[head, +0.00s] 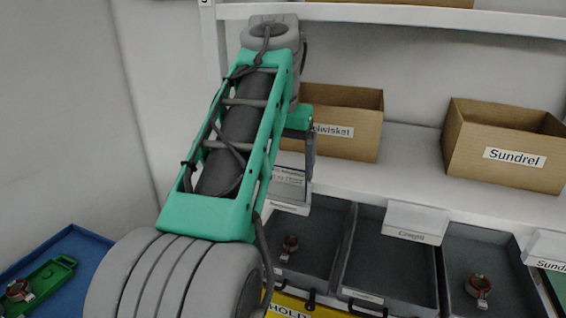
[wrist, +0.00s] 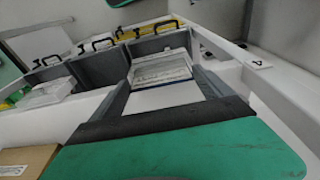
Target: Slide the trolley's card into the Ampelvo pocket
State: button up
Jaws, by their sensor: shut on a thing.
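My gripper (head: 298,160) reaches down at the shelf edge in the head view, partly hidden by my green arm. It is shut on a pale card (head: 288,184), whose printed text ends in what looks like "TEST". In the wrist view the card (wrist: 162,96) shows as a white sheet between the dark fingers, with a printed part at its far end. The card is at the leftmost label pocket on the shelf edge. I cannot tell whether it is inside the pocket or in front of it, and that pocket's name is not readable.
Pockets reading about "Cisgold" (head: 415,222) and "Sundrel" (head: 546,246) are further right. Grey bays (head: 390,260) lie below, some holding small parts. Cardboard boxes (head: 505,150) stand on the shelf. A yellow HOLD card (head: 300,306) is below. A blue tray (head: 75,245) holds a green carrier (head: 45,278).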

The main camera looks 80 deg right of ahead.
jog(key=o, duration=1.5)
jog(key=r, duration=0.2)
jog(key=r+p, duration=0.1)
jog(key=r, duration=0.2)
jog(key=a+r, duration=0.1)
jog(key=r, duration=0.1)
jog(key=shift+a+r, duration=0.1)
jog(key=shift+r, duration=0.3)
